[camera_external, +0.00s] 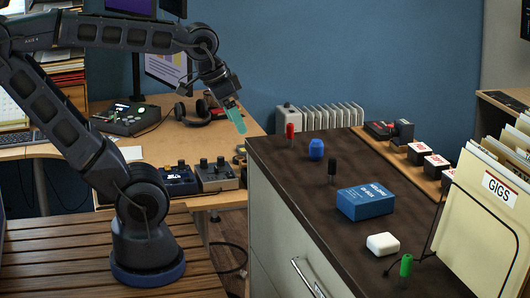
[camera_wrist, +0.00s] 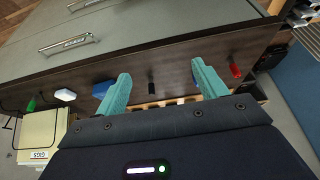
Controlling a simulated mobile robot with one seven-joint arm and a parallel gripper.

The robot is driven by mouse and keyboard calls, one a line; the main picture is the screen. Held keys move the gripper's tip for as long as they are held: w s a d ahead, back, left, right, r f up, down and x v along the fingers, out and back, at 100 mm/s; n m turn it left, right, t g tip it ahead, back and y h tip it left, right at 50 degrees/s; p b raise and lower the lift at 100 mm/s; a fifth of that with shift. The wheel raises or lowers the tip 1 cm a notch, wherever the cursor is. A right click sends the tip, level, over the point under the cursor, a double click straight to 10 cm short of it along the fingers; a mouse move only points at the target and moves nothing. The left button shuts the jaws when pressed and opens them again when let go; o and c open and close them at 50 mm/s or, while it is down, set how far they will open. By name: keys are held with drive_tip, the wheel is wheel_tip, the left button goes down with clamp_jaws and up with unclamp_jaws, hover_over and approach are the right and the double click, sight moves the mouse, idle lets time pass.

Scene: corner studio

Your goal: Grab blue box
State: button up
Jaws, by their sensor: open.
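A blue box (camera_external: 365,201) with pale lettering lies on the dark cabinet top (camera_external: 300,185) in the external view. In the wrist view the blue box (camera_wrist: 103,89) shows beside the left finger, which hides part of it. My gripper (camera_external: 238,118) is in the air, up and to the left of the box in the external view and well apart from it. Its two teal fingers (camera_wrist: 160,85) are spread in the wrist view, with nothing held between them.
On the cabinet top stand a red item (camera_external: 290,131), a small blue item (camera_external: 316,149), a black item (camera_external: 332,168), a white block (camera_external: 383,244) and a green item (camera_external: 406,265). A GIGS folder holder (camera_external: 480,215) stands at the right. The cabinet top left of the box is clear.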

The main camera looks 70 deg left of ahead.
drive_tip(key=o, duration=0.5)
drive_tip(key=m+t+y, duration=0.1)
drive_tip(key=m+t, duration=0.1)
drive_tip(key=m, duration=3.2)
approach(365, 193)
drive_tip(key=shift+x, duration=5.35)
